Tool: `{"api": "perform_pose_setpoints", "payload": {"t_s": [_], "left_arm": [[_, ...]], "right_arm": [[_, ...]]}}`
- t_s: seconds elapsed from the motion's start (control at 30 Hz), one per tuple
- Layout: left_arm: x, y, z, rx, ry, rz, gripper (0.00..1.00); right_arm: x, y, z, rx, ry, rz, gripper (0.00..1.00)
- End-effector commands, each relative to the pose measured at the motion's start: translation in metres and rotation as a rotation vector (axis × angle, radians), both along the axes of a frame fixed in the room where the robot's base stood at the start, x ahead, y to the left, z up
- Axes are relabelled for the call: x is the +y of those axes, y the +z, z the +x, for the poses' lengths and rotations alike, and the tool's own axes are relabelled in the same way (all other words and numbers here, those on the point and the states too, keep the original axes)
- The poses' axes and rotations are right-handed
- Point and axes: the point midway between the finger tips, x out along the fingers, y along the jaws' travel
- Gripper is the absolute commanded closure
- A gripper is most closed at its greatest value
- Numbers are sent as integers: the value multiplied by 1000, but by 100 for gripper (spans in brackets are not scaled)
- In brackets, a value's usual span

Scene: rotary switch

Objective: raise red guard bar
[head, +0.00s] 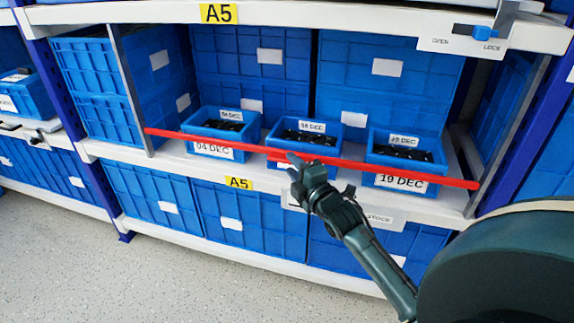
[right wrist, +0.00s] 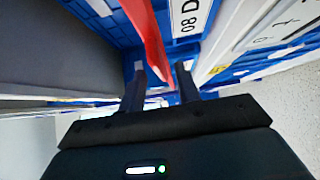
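The red guard bar (head: 232,145) runs level across the front of the shelf bay, before three small blue bins. My right gripper (head: 299,167) is at the middle of the bar, close in front of the middle bin. In the right wrist view its two fingers (right wrist: 160,76) are spread apart, and the red bar (right wrist: 150,42) runs in between their tips. There is a gap beside the bar, and contact cannot be told. My left gripper is not in view.
A left bin (head: 221,138), middle bin (head: 303,138) and right bin (head: 404,158) stand behind the bar. An OPEN/LOCK slider (head: 475,33) is on the upper shelf edge. Grey uprights (head: 131,92) flank the bay. Large blue crates (head: 233,215) stand below.

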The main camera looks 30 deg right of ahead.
Motion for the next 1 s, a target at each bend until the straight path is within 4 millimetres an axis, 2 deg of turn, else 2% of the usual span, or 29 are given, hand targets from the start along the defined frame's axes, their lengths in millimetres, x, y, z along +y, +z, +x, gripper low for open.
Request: {"api": "perform_pose_setpoints", "payload": {"t_s": [0.1, 0.23, 0.63, 1.0], "left_arm": [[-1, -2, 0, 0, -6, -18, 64], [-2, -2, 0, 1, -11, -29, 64], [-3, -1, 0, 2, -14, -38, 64], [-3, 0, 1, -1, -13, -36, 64]], "right_arm": [[-2, -1, 19, -1, 0, 0, 67], [-3, -1, 31, 0, 0, -1, 67], [-3, 0, 37, 1, 0, 0, 68], [-3, 0, 37, 1, 0, 0, 98]]}}
